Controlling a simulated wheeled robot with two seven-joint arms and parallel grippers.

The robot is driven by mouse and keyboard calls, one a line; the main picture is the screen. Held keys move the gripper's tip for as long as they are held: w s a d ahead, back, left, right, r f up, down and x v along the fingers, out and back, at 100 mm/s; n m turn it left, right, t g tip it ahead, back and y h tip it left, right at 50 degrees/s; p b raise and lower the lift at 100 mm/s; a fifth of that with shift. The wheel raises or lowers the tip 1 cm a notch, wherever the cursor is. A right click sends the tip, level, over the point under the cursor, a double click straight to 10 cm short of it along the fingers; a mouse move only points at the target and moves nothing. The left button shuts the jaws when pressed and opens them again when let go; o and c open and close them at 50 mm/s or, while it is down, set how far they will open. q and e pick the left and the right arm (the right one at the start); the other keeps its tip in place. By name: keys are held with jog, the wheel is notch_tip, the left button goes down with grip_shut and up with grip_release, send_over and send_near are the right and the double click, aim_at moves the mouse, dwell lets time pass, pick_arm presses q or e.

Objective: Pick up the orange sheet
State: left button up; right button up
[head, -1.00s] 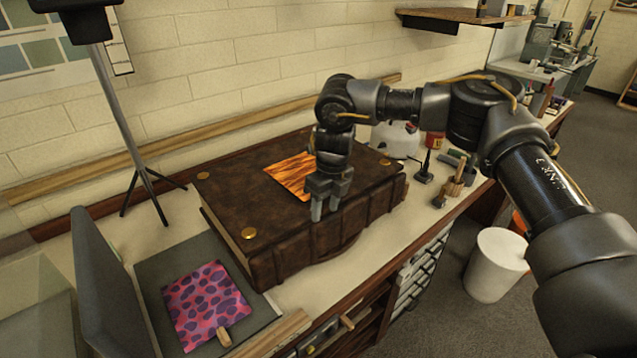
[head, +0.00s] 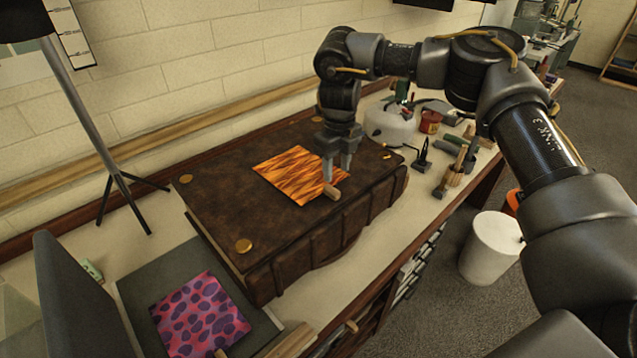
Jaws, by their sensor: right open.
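The orange sheet (head: 292,174), with dark wavy streaks, lies flat on top of a big brown leather-bound book (head: 225,205). A small wooden tab (head: 332,192) sits at the sheet's right front edge. My right gripper (head: 337,177) points down at that edge, its two fingers apart, just behind the tab. The fingers hide a little of the sheet's right side. I cannot tell whether the fingertips touch the sheet or tab. My left gripper is not in view.
A pink sheet with purple spots (head: 200,318) lies on a grey board (head: 158,278) at front left. A black tripod (head: 115,180) stands behind the book at left. Tools and a red tin (head: 430,122) stand to the right. A white bin (head: 491,248) is on the floor.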

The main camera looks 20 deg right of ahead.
aim_at(335, 191)
jog(key=shift+w+f, duration=0.1)
jog(key=shift+f, duration=0.75)
jog(key=shift+s+f+p, duration=0.25)
jog(key=shift+f+p, duration=0.1)
jog(key=shift+p, duration=0.15)
notch_tip(335, 191, down, 4)
jog(key=shift+a+r+p, duration=0.15)
jog(key=shift+p, duration=0.7)
jog(key=shift+f, duration=0.4)
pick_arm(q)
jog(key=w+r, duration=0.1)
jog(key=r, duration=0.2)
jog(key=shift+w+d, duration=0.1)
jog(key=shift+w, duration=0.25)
pick_arm(e)
jog(key=shift+c, duration=0.3)
grip_shut()
